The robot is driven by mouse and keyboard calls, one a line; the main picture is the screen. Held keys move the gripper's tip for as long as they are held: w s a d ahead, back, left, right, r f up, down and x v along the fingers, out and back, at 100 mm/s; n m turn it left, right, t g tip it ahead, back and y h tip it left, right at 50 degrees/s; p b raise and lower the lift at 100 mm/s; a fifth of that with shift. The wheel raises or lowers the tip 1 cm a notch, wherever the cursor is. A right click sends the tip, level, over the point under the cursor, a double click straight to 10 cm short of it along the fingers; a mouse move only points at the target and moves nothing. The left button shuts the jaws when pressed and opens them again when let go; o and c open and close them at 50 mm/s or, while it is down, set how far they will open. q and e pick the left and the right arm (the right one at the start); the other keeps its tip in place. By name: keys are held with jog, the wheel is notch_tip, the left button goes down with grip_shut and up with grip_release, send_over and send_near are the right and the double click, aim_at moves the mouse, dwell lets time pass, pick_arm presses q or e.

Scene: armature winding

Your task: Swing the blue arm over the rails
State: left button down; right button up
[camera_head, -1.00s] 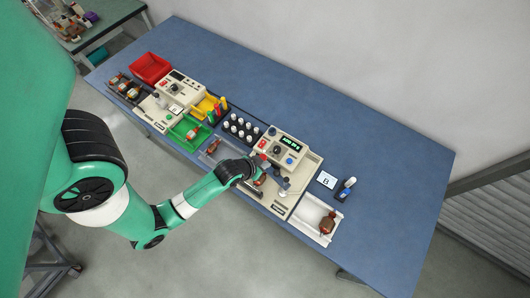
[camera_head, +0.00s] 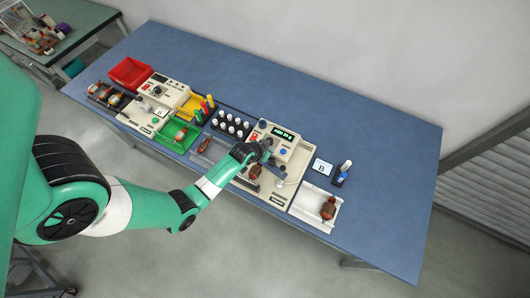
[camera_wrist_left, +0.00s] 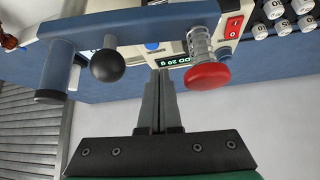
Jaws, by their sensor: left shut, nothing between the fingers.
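The blue arm (camera_wrist_left: 140,27) spans the top of the left wrist view as a blue-grey bar. A black ball knob (camera_wrist_left: 107,65) and a blue cylinder (camera_wrist_left: 57,70) hang from its left part. A spring plunger with a red cap (camera_wrist_left: 208,76) is at its right end. In the head view the blue arm (camera_head: 273,166) shows small on the right station, partly hidden by my gripper. My left gripper (camera_wrist_left: 161,75) is shut and empty, its fingertips between the ball knob and the red cap. Contact cannot be told. It also shows in the head view (camera_head: 268,150). The rails cannot be made out.
The station's green display (camera_head: 283,133) is behind my gripper. The back of the blue table (camera_head: 300,85) is clear.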

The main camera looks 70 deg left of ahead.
pick_arm(q)
jog(key=shift+b+x, duration=0.3)
jog(key=shift+x, duration=0.95)
jog(key=s+d+p, duration=0.2)
jog(key=s, duration=0.1)
jog(key=shift+s, duration=0.2)
jog(key=shift+s+d+r+p, duration=0.25)
jog(key=shift+s+d+p, duration=0.15)
jog(key=shift+s+p, duration=0.3)
jog(key=shift+s+d+f, duration=0.15)
jog(key=shift+s+d, duration=0.05)
jog(key=shift+f, duration=0.1)
